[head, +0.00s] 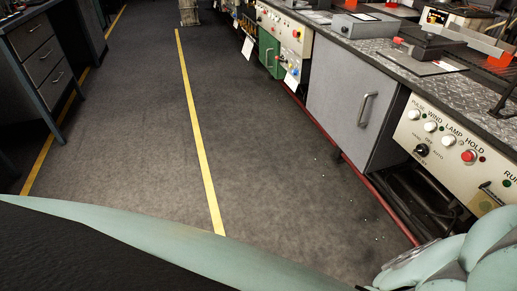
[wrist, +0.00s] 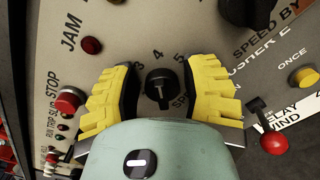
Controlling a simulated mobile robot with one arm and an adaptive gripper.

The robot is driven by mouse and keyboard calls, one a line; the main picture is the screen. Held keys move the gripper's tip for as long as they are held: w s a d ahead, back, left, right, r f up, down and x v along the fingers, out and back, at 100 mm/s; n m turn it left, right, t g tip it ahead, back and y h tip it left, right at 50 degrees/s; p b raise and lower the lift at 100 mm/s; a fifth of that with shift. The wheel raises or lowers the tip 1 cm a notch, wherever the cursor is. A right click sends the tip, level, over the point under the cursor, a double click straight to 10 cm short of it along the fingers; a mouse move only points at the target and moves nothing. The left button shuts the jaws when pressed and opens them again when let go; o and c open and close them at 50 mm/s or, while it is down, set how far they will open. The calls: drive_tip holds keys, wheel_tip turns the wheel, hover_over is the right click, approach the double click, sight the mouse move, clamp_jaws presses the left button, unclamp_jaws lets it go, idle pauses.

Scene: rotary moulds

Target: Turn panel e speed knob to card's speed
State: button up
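A black speed knob (wrist: 160,88) with a white line is on a beige panel (wrist: 122,45) in the wrist view. The digits 3, 4 and 5 curve above it. The word beside it, starting "SP", is partly hidden by my gripper. The white line runs roughly up and down in the picture; which end points is too small to tell. My gripper (wrist: 160,92) has yellow fingers on either side of the knob, with a narrow gap on each side. It is open. No speed card is readable in either view.
A red STOP button (wrist: 68,100), JAM lamp (wrist: 91,45) and red-ball lever (wrist: 268,132) flank my gripper. A yellow ONCE button (wrist: 305,77) is further right. In the head view, a control panel (head: 463,128) and grey cabinet (head: 342,92) line the right; the floor is open.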

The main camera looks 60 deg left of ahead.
clamp_jaws()
